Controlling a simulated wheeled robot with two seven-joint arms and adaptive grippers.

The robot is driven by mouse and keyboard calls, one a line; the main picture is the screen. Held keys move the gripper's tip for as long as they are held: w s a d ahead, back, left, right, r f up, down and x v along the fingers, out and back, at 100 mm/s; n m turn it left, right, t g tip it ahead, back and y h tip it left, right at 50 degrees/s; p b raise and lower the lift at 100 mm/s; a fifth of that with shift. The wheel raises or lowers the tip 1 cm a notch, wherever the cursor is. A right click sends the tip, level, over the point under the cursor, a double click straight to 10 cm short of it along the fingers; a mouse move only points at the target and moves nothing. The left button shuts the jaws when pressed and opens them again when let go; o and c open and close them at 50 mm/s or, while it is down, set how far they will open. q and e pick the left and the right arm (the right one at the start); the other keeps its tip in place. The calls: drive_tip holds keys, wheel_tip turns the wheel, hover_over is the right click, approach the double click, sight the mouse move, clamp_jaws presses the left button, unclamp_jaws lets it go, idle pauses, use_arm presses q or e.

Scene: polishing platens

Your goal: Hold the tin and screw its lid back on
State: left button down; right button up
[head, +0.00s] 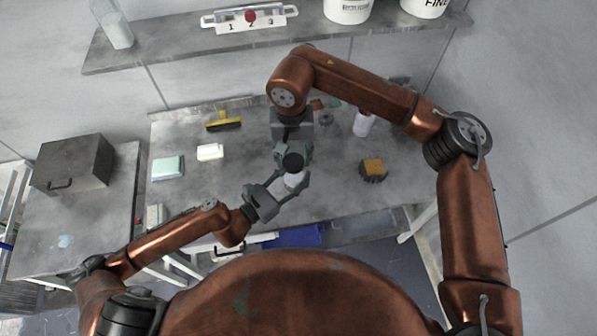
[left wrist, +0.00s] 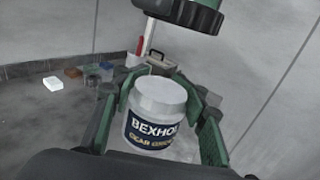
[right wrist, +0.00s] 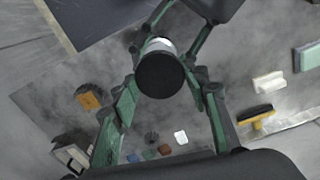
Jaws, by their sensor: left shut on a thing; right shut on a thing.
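The tin is a white jar with a dark blue label (left wrist: 155,125), upright between the green pads of my left gripper (left wrist: 165,105). In the head view the tin (head: 295,181) is partly hidden under the black lid (head: 293,162). My left gripper (head: 288,180) is shut on the tin. My right gripper (head: 293,153) comes from above and is shut on the lid. In the right wrist view the round lid (right wrist: 160,75) sits between the fingers and hides most of the tin (right wrist: 158,43). In the left wrist view the lid (left wrist: 190,12) is above the tin, with a clear gap.
On the workbench (head: 220,185) lie a yellow-handled brush (head: 224,123), a white block (head: 210,152), a green-white block (head: 168,167), an orange-topped brush (head: 373,170) and a white bottle (head: 362,123). A grey box (head: 75,163) stands at left. A shelf (head: 170,40) runs behind.

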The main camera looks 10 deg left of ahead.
sight(295, 175)
drive_tip(key=shift+f, duration=0.15)
drive_tip(key=shift+f, duration=1.85)
drive_tip(key=shift+s, duration=0.1)
drive_tip(key=shift+f, duration=0.9)
drive_tip(key=shift+d+f, duration=0.1)
drive_tip(key=shift+f, duration=0.05)
drive_tip(key=shift+c, duration=0.3)
drive_tip(key=shift+f, duration=0.15)
drive_tip(key=shift+c, duration=0.8)
drive_tip(key=shift+f, duration=0.15)
